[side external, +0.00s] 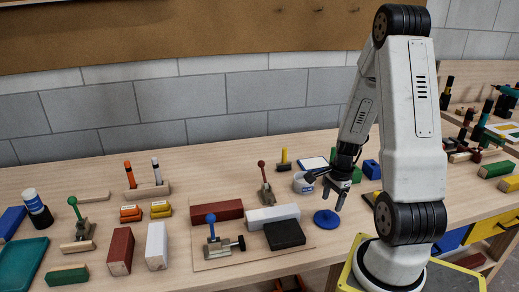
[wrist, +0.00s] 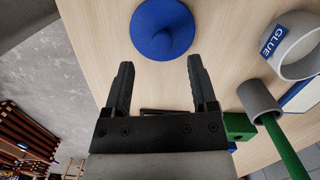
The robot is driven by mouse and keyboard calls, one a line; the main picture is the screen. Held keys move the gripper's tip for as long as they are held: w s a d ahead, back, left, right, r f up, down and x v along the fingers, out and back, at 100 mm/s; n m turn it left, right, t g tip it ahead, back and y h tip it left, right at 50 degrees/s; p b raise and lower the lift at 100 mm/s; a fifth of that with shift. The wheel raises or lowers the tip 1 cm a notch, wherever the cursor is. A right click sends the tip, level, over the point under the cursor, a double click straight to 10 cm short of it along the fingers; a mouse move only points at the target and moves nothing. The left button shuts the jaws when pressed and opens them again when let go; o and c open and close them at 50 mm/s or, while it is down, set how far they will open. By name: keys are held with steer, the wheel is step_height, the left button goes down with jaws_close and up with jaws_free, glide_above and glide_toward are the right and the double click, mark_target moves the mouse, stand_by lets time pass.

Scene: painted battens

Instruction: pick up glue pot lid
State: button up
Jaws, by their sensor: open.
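The glue pot lid is a round blue disc with a knob (side external: 327,218). It lies flat on the wooden table, and it also shows at the top of the wrist view (wrist: 162,28). My gripper (side external: 336,198) is open and empty above the table, close to the lid. In the wrist view its two black fingers (wrist: 158,78) point toward the lid, which lies beyond their tips with nothing between them. The white glue pot (side external: 303,183) with a blue GLUE label stands open behind the lid; it is at the upper right of the wrist view (wrist: 297,48).
A black block (side external: 284,235) and a white batten (side external: 272,217) lie left of the lid. A grey cylinder with a green rod (wrist: 262,103) is near the glue pot in the wrist view. A blue block (side external: 371,170) sits behind my arm.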

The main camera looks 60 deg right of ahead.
mark_target(328, 211)
steer(key=shift+f, duration=0.15)
steer(key=shift+w+a+f, duration=0.1)
steer(key=shift+w+f, duration=0.05)
steer(key=shift+f, duration=1.05)
steer(key=shift+w+a+f, duration=0.1)
steer(key=shift+w+f, duration=0.05)
steer(key=shift+f, duration=1.05)
steer(key=shift+c, duration=0.2)
jaws_close()
